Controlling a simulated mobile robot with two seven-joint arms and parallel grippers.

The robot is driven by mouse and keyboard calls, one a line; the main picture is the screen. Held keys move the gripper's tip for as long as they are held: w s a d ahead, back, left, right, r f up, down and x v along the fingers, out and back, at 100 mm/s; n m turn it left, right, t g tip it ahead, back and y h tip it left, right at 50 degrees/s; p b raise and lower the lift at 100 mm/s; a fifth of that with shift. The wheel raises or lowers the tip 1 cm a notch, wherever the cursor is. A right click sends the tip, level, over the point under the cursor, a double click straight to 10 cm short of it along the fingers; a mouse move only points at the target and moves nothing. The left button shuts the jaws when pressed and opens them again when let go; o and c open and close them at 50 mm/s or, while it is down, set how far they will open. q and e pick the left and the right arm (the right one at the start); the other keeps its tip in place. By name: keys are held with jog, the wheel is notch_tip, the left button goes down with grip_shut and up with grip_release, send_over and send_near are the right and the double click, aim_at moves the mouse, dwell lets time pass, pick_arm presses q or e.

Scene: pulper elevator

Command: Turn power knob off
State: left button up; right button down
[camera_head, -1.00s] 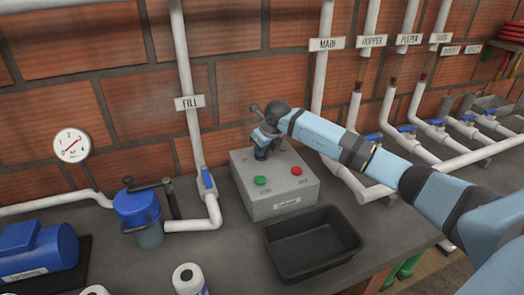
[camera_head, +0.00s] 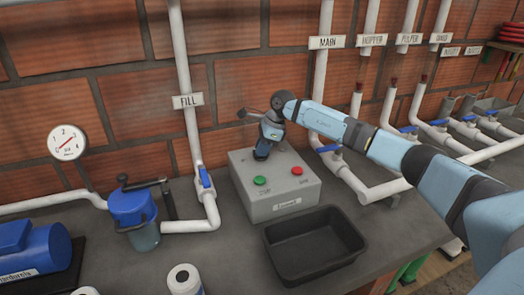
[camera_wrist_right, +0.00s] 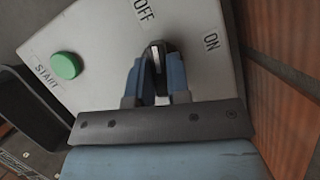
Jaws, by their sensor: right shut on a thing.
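The grey control box (camera_head: 285,202) stands on the counter with a green button (camera_head: 260,181) and a red button (camera_head: 297,171) on top. My right gripper (camera_head: 262,154) reaches down onto the box behind the buttons and hides the power knob in the head view. In the right wrist view, the dark knob (camera_wrist_right: 157,50) with a pale line sits between the two blue fingers, which are shut on it. Its visible end points close to the OFF label (camera_wrist_right: 144,10); the ON label (camera_wrist_right: 211,41) is to the right. My left gripper is out of view.
A black tray (camera_head: 315,257) lies in front of the box. The FILL pipe with a blue valve handle (camera_head: 204,176) is left of it, near a blue-lidded container (camera_head: 132,205). The brick wall is close behind. Pipes with blue valves stand to the right.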

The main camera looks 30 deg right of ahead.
jog(key=shift+n+g+b, duration=0.4)
jog(key=shift+n+g, duration=0.1)
jog(key=shift+n, duration=0.8)
jog(key=c, duration=1.1)
grip_release()
jog(key=v, duration=1.3)
jog(key=shift+w+d+r+p, duration=0.1)
jog(key=shift+d+r+p, duration=0.25)
jog(key=shift+d, duration=0.05)
